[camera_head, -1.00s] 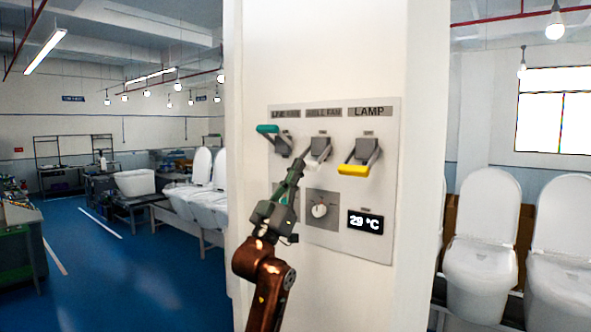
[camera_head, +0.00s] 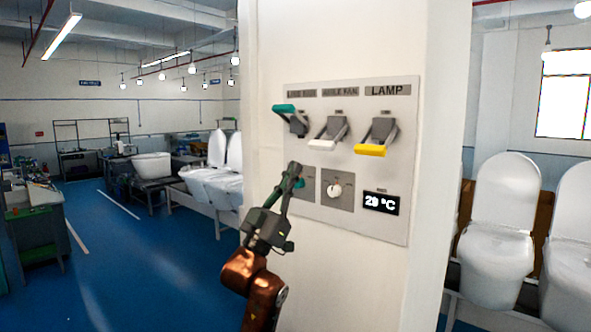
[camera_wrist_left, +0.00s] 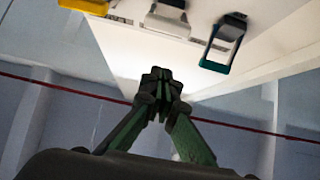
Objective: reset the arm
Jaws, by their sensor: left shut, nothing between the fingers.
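My left gripper (camera_head: 294,172) is shut and empty, pointing up in front of the lower left of the control panel (camera_head: 350,225). It also shows in the left wrist view (camera_wrist_left: 161,76), fingertips together. The panel has a teal-handled switch (camera_head: 285,108) tilted up, a white-handled switch (camera_head: 322,145) and a yellow-handled switch (camera_head: 370,151), both down. In the wrist view the teal (camera_wrist_left: 214,66), white (camera_wrist_left: 167,25) and yellow (camera_wrist_left: 83,5) handles are along the top, apart from the fingers. My right gripper is not in view.
The panel is on a white pillar (camera_head: 345,45). Below the switches are a round knob (camera_head: 334,191) and a temperature display (camera_head: 381,203). White toilets (camera_head: 498,235) stand at the right, and more (camera_head: 215,180) at the left. The blue floor (camera_head: 150,260) at left is open.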

